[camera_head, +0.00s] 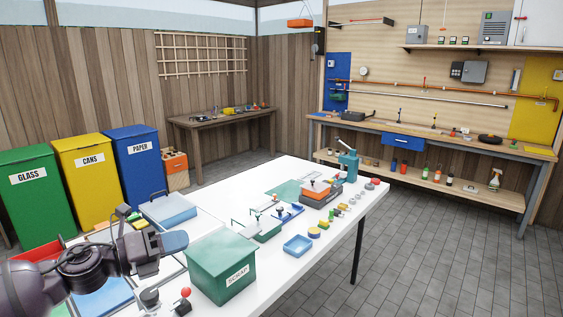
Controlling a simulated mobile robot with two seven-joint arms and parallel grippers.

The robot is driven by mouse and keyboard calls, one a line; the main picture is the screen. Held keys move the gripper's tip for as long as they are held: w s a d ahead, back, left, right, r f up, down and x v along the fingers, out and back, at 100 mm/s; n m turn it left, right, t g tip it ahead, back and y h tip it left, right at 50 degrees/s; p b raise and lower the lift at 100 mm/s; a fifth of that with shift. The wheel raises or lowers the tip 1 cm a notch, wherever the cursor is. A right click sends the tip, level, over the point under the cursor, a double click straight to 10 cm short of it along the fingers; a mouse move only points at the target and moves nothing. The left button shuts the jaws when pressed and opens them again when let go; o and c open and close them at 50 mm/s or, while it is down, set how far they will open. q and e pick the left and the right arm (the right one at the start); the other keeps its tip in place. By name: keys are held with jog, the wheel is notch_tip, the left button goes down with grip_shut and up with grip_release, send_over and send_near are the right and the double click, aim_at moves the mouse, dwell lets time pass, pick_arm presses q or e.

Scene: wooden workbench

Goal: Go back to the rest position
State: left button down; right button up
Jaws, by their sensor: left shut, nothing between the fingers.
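My left gripper (176,243) comes in from the lower left on a dark arm. It is shut and empty, above the white table (210,214) and just left of the green scrap box (222,265). My right gripper is not in view.
The white table holds a blue tray (298,245), a blue box (168,208), a teal press (348,164) and a red-knobbed lever (184,299). Green (34,205), yellow (88,180) and blue (137,165) bins stand behind at left. The grey floor (430,245) at right is clear.

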pick_arm(q)
jog(key=s+a+f+n+t+y, duration=0.25)
jog(key=f+n+y, duration=0.25)
jog(key=f+n, duration=0.65)
jog(key=s+a+f+n+t+y, duration=0.25)
jog(key=s+f+n+y, duration=0.35)
jog(key=n, duration=1)
jog(key=s+a+f+n+g+y, duration=0.2)
jog(key=s+f+n, duration=0.6)
jog(key=s+f, duration=0.9)
jog(key=s+g+y, duration=0.1)
jog(key=s, duration=0.1)
jog(key=shift+s+f+g, duration=0.3)
jog(key=shift+f+g, duration=0.05)
jog(key=shift+g, duration=0.05)
